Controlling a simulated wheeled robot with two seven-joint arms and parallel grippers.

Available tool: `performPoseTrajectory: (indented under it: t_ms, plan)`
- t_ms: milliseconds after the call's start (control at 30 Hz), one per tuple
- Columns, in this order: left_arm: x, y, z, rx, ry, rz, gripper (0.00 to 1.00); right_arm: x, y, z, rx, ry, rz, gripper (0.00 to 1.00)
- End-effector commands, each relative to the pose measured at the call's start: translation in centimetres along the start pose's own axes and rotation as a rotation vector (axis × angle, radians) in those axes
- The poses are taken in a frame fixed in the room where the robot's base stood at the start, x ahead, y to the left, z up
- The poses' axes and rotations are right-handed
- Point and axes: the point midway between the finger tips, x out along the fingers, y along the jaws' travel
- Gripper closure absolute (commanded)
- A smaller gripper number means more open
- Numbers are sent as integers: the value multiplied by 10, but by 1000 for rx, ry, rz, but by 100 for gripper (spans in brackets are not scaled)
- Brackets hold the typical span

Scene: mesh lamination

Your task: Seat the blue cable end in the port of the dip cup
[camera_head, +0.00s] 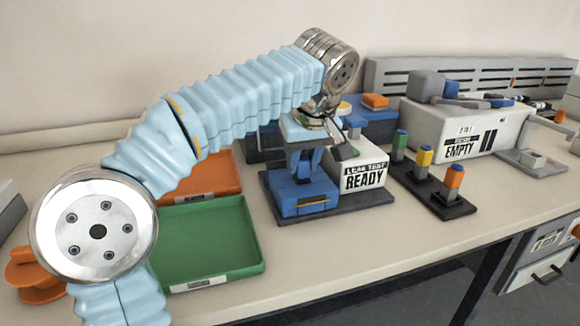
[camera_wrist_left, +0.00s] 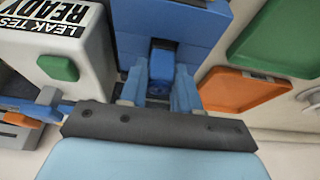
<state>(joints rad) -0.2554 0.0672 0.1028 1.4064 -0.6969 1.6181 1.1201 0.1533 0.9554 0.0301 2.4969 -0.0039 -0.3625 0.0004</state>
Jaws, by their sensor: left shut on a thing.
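My left gripper (camera_head: 306,166) points down at a blue block-shaped fixture (camera_head: 304,199) on a dark base plate, beside the white box labelled LEAK TEST READY (camera_head: 362,170). In the left wrist view, the two pale blue fingers (camera_wrist_left: 161,82) are shut on a small blue piece (camera_wrist_left: 162,62) at the blue fixture (camera_wrist_left: 185,30). I cannot tell whether this piece is the blue cable end or how deep it sits. No dip cup or port can be made out for certain. My right gripper is not in view.
A green tray (camera_head: 205,240) and an orange tray (camera_head: 225,180) lie left of the fixture. Posts with green, yellow and orange parts stand on dark strips (camera_head: 455,207) to the right. A white box labelled EMPTY (camera_head: 462,140) is behind them. The front table strip is clear.

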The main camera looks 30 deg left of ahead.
Motion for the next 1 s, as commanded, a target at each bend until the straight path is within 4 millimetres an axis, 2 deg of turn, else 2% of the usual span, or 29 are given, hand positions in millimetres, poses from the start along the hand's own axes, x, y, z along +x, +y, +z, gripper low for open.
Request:
performPoseTrajectory:
  t_ms: [33, 200, 233, 367, 633, 733, 867, 1000]
  plan:
    - [4, 0, 1, -3, 4, 0, 100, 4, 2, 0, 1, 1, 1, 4]
    - [1, 0, 0, -4, 4, -1, 100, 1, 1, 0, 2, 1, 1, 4]
    - [1, 0, 0, -4, 4, -1, 64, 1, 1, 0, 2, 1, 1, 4]
    - [1, 0, 0, -4, 4, -1, 44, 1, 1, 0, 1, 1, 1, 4]
    - [0, 0, 0, -4, 4, 0, 43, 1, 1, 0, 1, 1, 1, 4]
    - [-7, 0, 0, -4, 5, 3, 43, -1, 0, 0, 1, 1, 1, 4]
    - [-29, 0, -1, -4, 5, 4, 43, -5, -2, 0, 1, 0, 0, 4]
    - [-63, 1, -1, -3, 6, 5, 43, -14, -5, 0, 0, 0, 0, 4]
